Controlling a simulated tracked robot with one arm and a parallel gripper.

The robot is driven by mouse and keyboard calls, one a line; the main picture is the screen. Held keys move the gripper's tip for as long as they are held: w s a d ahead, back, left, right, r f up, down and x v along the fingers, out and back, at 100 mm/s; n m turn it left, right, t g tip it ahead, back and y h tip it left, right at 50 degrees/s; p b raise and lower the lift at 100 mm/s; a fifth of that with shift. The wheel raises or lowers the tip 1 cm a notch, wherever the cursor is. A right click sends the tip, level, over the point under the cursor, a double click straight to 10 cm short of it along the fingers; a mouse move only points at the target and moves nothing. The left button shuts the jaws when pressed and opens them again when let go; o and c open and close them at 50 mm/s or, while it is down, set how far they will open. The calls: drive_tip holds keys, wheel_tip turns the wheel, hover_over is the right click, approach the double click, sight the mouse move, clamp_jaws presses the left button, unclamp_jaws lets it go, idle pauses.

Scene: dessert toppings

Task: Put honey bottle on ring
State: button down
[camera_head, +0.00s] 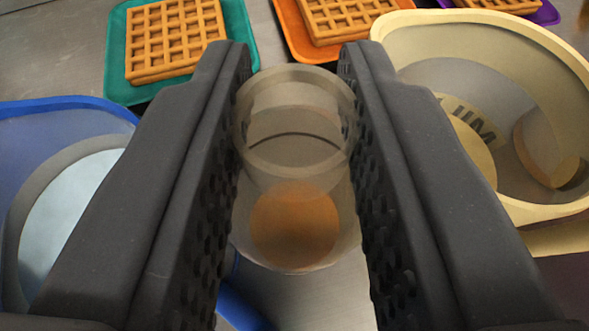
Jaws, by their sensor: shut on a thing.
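My gripper (296,75) is shut on a see-through round bottle with amber content, which I take as the honey bottle (295,225). The bottle sits between the two dark, bumpy finger pads, which touch its sides. I look down along it from behind. A thin dark arc shows through its clear wall; I cannot tell whether it is part of the bottle or lies beyond it. I cannot make out a ring elsewhere in view.
Waffles lie on a teal tray (117,78), an orange tray (290,30) and a purple tray (547,15) at the back. A blue-rimmed tub (70,106) stands left and a cream-coloured tub (470,28) right. Grey counter (55,50) shows between them.

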drive_tip(key=shift+f, duration=1.35)
drive_tip(key=c, duration=1.5)
unclamp_jaws()
